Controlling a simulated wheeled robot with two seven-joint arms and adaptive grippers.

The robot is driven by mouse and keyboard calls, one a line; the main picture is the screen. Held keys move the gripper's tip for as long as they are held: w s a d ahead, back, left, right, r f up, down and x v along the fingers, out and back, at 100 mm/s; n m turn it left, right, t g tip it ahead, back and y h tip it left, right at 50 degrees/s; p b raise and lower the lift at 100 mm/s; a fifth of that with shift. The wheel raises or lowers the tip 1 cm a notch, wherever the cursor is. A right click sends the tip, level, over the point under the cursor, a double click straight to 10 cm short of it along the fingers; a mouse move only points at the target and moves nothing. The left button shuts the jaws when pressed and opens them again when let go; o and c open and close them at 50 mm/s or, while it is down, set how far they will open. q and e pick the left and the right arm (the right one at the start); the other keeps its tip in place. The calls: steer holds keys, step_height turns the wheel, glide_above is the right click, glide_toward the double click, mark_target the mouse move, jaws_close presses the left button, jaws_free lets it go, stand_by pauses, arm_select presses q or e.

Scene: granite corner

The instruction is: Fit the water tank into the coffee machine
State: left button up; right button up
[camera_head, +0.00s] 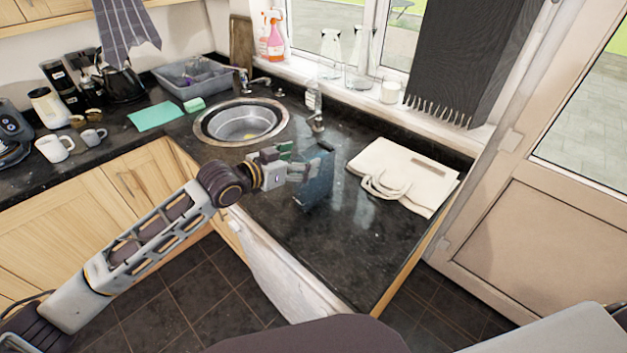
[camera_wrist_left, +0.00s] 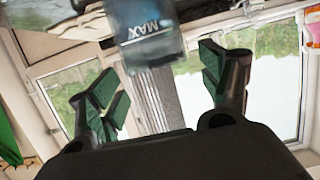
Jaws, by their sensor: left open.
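The water tank (camera_head: 317,181) is a dark blue, see-through box standing on the black counter, right of the sink. In the left wrist view the tank (camera_wrist_left: 146,28), marked MAX, shows at the top, cut off by the frame edge. My left gripper (camera_head: 291,164) is at the tank's left side. Its green-padded fingers (camera_wrist_left: 158,88) are spread apart with nothing gripped between them; I cannot tell whether one touches the tank. A dark appliance (camera_head: 11,124) at the far left edge, partly cut off, looks like the coffee machine. My right gripper is out of view.
The round sink (camera_head: 240,121) and its tap lie behind my left forearm. A folded cream cloth bag (camera_head: 404,176) lies right of the tank. White mugs (camera_head: 55,148), a kettle (camera_head: 120,82) and a teal cloth (camera_head: 155,116) are on the left counter. The front counter is clear.

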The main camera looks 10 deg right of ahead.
mark_target(309, 155)
arm_select(q)
steer(key=shift+p+x, duration=0.4)
steer(key=shift+x, duration=1.65)
steer(key=shift+r, duration=0.1)
jaws_close()
steer(key=shift+r, duration=0.15)
